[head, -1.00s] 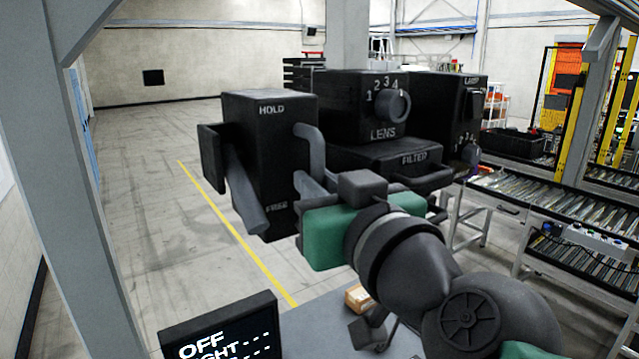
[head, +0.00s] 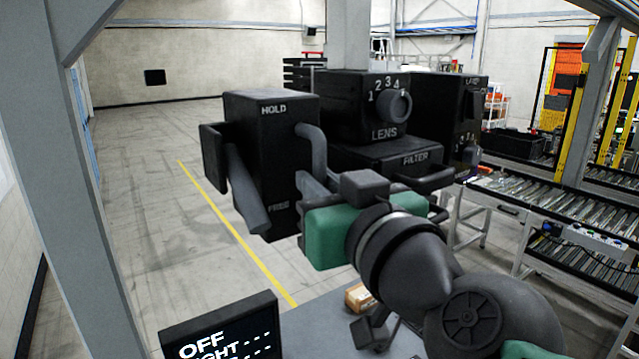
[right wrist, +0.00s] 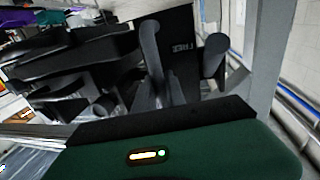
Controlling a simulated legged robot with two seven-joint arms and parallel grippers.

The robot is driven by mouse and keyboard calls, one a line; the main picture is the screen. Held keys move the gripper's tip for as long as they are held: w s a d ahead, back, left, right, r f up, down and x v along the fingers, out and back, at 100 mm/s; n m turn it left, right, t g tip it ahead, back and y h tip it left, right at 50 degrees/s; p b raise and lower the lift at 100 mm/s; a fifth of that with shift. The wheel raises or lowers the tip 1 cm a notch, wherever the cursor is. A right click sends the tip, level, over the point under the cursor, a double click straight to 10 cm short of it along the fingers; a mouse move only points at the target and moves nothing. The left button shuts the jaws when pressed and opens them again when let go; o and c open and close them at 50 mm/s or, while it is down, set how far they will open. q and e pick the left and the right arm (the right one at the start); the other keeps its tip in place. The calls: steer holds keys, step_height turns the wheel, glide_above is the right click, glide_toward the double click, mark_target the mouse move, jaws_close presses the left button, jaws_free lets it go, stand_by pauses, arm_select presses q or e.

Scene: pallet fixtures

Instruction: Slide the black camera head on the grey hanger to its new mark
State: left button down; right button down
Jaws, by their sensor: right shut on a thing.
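The black camera head (head: 345,105) hangs in the middle of the head view, with blocks marked LENS and FILTER and a box (head: 270,150) marked HOLD and FREE. The grey hanger (head: 348,40) shows as an upright post behind its top. A dark lever (head: 248,190) on the box's left side slants down, its lower end near FREE. My right gripper (head: 325,190) is shut on the camera head's grey handle (head: 311,142); its fingertips are mostly hidden. The handle also shows in the right wrist view (right wrist: 151,50). The mark is not visible. My left gripper is not in view.
A dark screen (head: 222,328) at the bottom reads OFF, with a partly cut line below. A small cardboard box (head: 358,297) lies on the grey surface under my right arm. A grey frame post (head: 65,180) stands at the left, and roller conveyors (head: 545,205) at the right.

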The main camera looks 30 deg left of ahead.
mark_target(383, 170)
steer(key=shift+f, duration=0.2)
steer(key=w+d+b, duration=0.1)
steer(key=w, duration=0.2)
steer(key=w+d+b, duration=0.1)
steer(key=w+b, duration=0.1)
steer(key=w, duration=0.1)
steer(key=w+d+b, duration=0.2)
steer(key=w, duration=0.2)
steer(key=shift+w, duration=0.1)
steer(key=shift+w+d, duration=0.1)
steer(key=c, duration=1.6)
jaws_free()
steer(key=shift+s+a, duration=0.2)
steer(key=shift+s, duration=0.25)
steer(key=shift+o, duration=1.1)
steer(key=shift+s+a+r, duration=0.1)
steer(key=shift+s+a, duration=0.05)
steer(key=shift+s, duration=0.05)
